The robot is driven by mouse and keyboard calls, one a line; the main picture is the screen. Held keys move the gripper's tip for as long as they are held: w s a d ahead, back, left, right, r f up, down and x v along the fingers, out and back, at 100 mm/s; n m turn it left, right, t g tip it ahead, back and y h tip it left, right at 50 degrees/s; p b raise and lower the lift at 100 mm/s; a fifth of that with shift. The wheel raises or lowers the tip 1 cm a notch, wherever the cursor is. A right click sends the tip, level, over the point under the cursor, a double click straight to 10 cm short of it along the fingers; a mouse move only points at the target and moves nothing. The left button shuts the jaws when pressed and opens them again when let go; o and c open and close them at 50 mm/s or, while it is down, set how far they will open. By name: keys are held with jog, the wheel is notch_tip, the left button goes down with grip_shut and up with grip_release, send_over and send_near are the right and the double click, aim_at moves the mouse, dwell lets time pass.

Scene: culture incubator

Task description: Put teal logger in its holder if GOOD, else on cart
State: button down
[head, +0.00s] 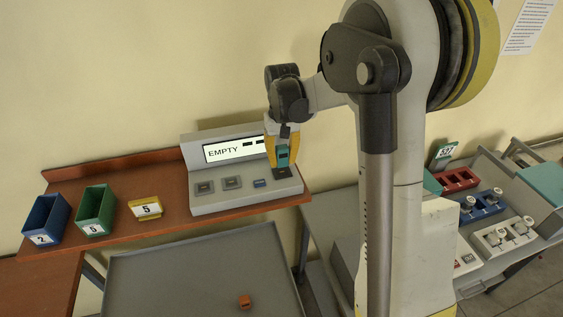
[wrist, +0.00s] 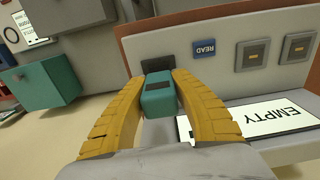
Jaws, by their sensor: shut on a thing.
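The teal logger (head: 283,155) is between the yellow fingers of my gripper (head: 284,163), at the right end of the grey reader (head: 237,198). A grey tray-like cart top (head: 160,275) is below the shelf. No GOOD reading shows.
A blue READ button (head: 259,183) and two grey pads are on the reader. Blue (head: 45,220) and green (head: 95,210) bins and a yellow number stand (head: 146,208) are left. An orange item (head: 244,301) lies on the cart. Red, blue and white racks are right.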

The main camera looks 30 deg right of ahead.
jog(key=shift+r+p, duration=0.7)
jog(key=shift+r, duration=0.8)
jog(key=shift+f, duration=0.1)
